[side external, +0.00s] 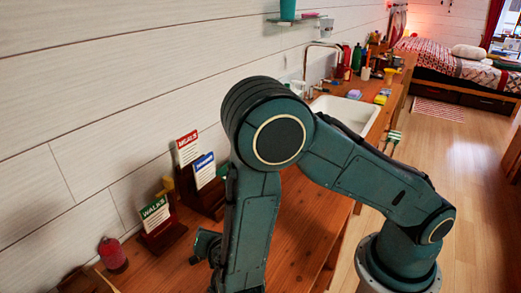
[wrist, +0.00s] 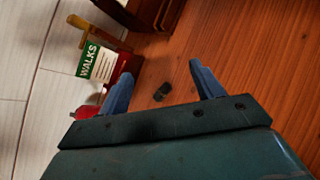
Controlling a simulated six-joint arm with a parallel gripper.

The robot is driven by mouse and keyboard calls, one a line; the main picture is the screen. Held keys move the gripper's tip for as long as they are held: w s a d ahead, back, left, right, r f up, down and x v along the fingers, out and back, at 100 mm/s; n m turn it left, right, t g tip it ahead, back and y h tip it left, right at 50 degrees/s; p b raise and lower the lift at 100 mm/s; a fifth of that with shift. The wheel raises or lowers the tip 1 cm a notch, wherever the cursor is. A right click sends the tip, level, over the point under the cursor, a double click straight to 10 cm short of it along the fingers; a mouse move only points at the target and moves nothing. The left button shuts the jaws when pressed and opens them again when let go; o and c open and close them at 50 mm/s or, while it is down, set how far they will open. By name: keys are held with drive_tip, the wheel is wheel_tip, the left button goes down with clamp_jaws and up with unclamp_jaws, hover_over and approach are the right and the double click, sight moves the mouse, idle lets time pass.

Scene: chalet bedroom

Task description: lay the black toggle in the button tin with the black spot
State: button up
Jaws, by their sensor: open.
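A small black toggle (wrist: 162,92) lies on the wooden worktop (wrist: 225,35) in the wrist view. It appears between the two blue fingers of my gripper (wrist: 160,70), which are spread wide apart with nothing held. I cannot tell how high the fingers are above the worktop. In the side external view my arm hides the toggle and most of my gripper. I see no button tin with a black spot in either view.
A green WALKS card (side external: 154,208) stands in a holder by the wall; it also shows in the wrist view (wrist: 96,62). Behind it are MEALS (side external: 187,147) and blue-headed (side external: 204,170) cards. A red container (side external: 112,255) stands at the left. A sink (side external: 340,115) lies farther back.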

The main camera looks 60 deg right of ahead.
drive_tip(key=s+d+r+m+g+y, duration=0.1)
drive_tip(key=s+d+r+m+g, duration=0.1)
drive_tip(key=d+r+m+g, duration=0.5)
drive_tip(key=s+d+r+m+t+y, duration=0.1)
drive_tip(key=s+d+r+m+y, duration=0.1)
drive_tip(key=s+r+m, duration=0.5)
drive_tip(key=s+d+r+m+t+y, duration=0.2)
drive_tip(key=s+d+r+m+y, duration=0.1)
drive_tip(key=s+r+m, duration=0.5)
wheel_tip(320, 180, up, 3)
drive_tip(key=shift+s+d+r+y, duration=0.2)
drive_tip(key=shift+s+y, duration=0.2)
drive_tip(key=shift+s, duration=0.5)
drive_tip(key=shift+o, duration=0.4)
drive_tip(key=shift+s+a+r+m+t, duration=0.1)
drive_tip(key=shift+s+m+t, duration=0.1)
drive_tip(key=shift+s, duration=0.2)
drive_tip(key=shift+s+a+r+m+t, duration=0.1)
drive_tip(key=shift+s+m, duration=0.1)
drive_tip(key=shift+s, duration=0.15)
drive_tip(key=shift+w, duration=0.1)
